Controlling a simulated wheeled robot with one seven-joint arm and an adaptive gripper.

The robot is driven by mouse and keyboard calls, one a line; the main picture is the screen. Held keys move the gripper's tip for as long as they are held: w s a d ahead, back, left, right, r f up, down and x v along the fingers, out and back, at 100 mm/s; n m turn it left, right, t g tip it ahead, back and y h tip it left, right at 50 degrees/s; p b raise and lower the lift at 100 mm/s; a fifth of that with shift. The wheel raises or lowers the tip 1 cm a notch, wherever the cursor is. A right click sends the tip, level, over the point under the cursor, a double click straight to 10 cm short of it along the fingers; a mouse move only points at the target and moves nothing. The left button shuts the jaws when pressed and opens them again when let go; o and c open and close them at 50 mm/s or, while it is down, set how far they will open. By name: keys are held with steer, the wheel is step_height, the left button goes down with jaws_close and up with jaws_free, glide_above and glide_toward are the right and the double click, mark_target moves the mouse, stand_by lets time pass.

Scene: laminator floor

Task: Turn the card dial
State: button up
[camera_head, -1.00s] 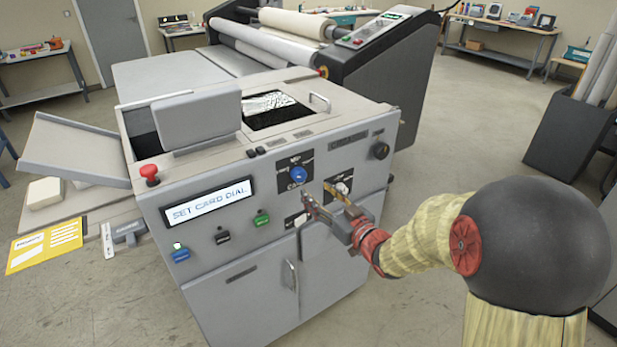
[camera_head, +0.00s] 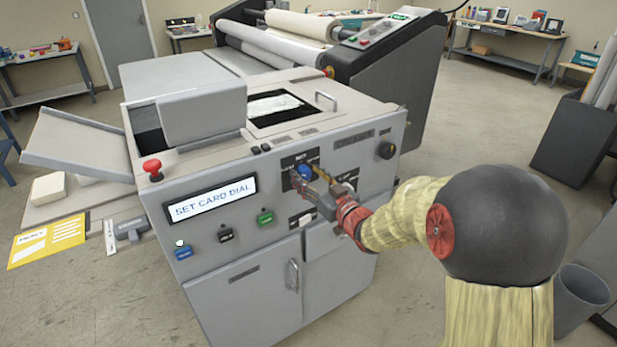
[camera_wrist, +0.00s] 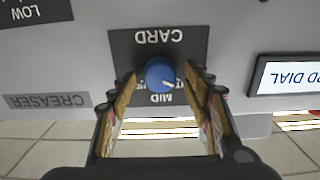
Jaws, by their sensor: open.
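The card dial is a round blue knob (camera_wrist: 160,74) on a dark plate (camera_wrist: 192,42) marked CARD and MID, upside down in the wrist view. In the head view the knob (camera_head: 304,171) is partly hidden by my gripper (camera_head: 308,174). In the wrist view my gripper (camera_wrist: 161,80) is open, with one finger on each side of the knob. Small gaps seem to show between fingers and knob; I cannot tell whether they touch. The display (camera_head: 210,199) on the machine's front reads SET CARD DIAL.
A red mushroom button (camera_head: 152,168) stands at the panel's left corner. Blue (camera_head: 183,252), black (camera_head: 226,235) and green (camera_head: 265,217) buttons sit below the display. A second dial (camera_head: 349,182) is right of the card dial, and a dark knob (camera_head: 387,150) is farther right.

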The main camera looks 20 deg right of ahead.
steer(key=shift+c, duration=1)
steer(key=c, duration=0.9)
steer(key=shift+c, duration=0.2)
